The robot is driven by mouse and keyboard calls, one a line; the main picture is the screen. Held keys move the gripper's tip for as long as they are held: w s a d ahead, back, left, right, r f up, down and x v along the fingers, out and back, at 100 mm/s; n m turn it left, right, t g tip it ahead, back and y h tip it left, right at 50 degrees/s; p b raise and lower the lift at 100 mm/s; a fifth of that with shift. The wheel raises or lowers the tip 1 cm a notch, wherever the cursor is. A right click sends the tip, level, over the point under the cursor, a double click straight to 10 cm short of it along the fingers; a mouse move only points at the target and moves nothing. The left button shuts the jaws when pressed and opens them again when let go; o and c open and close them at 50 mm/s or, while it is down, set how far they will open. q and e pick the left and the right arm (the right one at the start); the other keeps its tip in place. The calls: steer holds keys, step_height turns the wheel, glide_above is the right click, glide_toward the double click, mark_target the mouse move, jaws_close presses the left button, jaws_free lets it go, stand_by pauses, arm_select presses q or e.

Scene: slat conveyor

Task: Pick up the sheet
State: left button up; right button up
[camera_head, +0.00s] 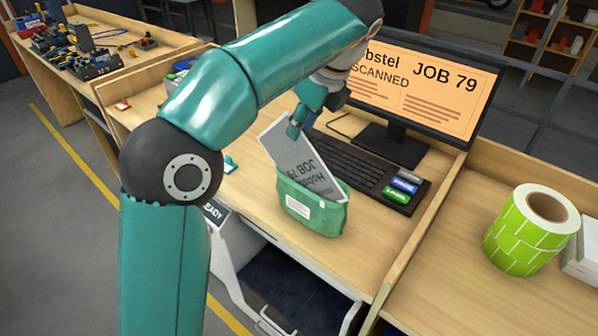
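The sheet (303,168) is a grey-white page with "JOB 79" printed on it, upside down in this view. It stands tilted, with its lower part hidden inside a green pouch (325,218) that has a white label. My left gripper (297,126) is at the sheet's upper end, and its fingertips overlap the sheet there. I cannot tell whether the fingers are closed on it. My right gripper is not in view.
A monitor (452,115) reading "SCANNED" and "JOB 79" stands behind a black keyboard (352,165). Coloured blocks (401,187) lie at the keyboard's right end. A green label roll (530,230) stands on the right bench. An open drawer (290,290) is below the desk.

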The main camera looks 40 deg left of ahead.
mark_target(295, 144)
arm_select(q)
steer(key=shift+d+b+x, duration=0.2)
steer(key=shift+b+x, duration=0.15)
steer(key=shift+x, duration=2.65)
jaws_close()
